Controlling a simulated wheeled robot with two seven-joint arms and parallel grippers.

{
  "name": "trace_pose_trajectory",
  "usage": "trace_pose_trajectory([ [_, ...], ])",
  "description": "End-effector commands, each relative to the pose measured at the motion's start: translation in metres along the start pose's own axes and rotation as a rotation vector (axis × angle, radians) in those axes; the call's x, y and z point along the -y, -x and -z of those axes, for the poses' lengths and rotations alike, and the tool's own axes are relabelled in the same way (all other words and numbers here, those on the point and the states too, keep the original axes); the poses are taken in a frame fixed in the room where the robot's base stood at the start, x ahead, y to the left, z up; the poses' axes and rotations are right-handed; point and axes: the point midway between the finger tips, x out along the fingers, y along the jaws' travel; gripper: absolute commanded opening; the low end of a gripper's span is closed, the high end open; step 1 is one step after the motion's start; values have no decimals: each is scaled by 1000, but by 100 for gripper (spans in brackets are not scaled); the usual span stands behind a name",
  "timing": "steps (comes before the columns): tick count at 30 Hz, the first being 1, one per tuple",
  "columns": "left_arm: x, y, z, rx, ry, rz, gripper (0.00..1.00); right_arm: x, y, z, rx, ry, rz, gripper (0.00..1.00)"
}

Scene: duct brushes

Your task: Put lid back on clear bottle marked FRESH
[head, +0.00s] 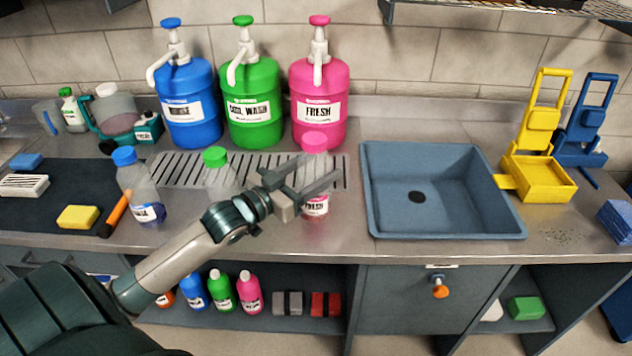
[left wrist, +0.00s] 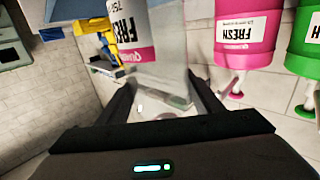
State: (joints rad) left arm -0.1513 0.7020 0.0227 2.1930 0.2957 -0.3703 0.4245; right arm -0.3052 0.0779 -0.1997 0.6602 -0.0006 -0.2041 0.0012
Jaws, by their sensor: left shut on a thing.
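The clear bottle marked FRESH (head: 316,205) stands upright at the front edge of the slotted drain plate. A pink lid (head: 314,142) shows at its top in the head view; I cannot tell whether it is screwed down. My left gripper (head: 306,194) is shut on the bottle's body, with a finger across its front. My right gripper is in neither view.
Clear bottles with a blue lid (head: 124,156) and a green lid (head: 215,156) stand to the left. Blue (head: 188,80), green (head: 252,85) and pink (head: 330,85) pump jugs stand behind. A sink (head: 375,205) lies right. A yellow sponge (head: 78,217) is at left.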

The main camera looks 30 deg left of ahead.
Motion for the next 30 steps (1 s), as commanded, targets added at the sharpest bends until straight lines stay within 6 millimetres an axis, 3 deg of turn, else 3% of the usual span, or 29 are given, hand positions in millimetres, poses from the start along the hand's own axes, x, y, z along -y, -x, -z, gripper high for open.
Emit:
trace_pose_trajectory([
  [5,0,0,-12,3,2,1,0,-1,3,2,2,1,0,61],
  [12,0,0,-37,1,0,1,0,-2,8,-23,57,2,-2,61],
  [26,0,0,-43,0,0,0,0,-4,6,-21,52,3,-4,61],
  [27,0,0,-43,0,0,0,69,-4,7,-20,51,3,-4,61],
  [28,0,0,-43,0,0,0,76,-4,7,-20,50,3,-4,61],
  [30,0,0,-43,0,0,0,78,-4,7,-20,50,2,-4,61],
])
